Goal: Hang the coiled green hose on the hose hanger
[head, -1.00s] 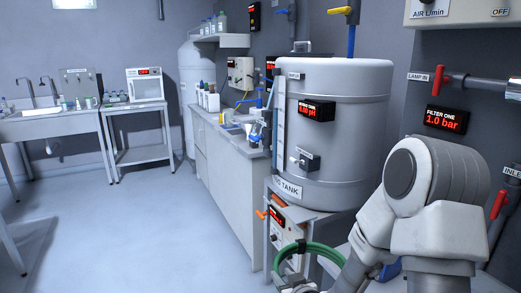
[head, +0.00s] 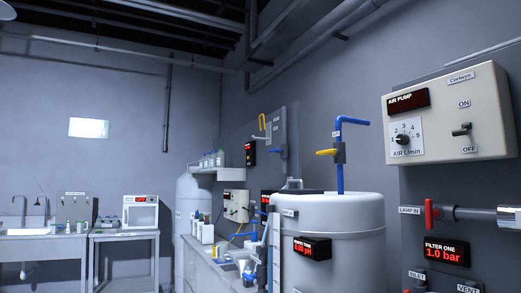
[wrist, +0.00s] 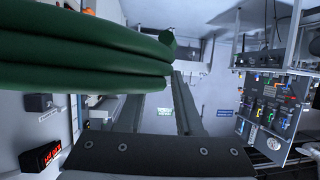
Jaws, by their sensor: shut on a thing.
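The coiled green hose (wrist: 85,52) fills the upper left of the wrist view, close to the camera, as several stacked dark green loops. My gripper (wrist: 160,98) shows in the wrist view behind its dark mounting plate and is shut on the hose. The exact contact between jaws and hose is hard to make out. The head view now shows neither the gripper nor the hose. I cannot pick out the hose hanger in either current view.
In the head view, a white tank (head: 335,235) stands near the wall. An air pump box (head: 450,120) and a red-handled valve (head: 430,214) are at right. A white oven (head: 141,212) stands on a far table. The wrist view shows a tilted board with coloured items (wrist: 272,108) at right.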

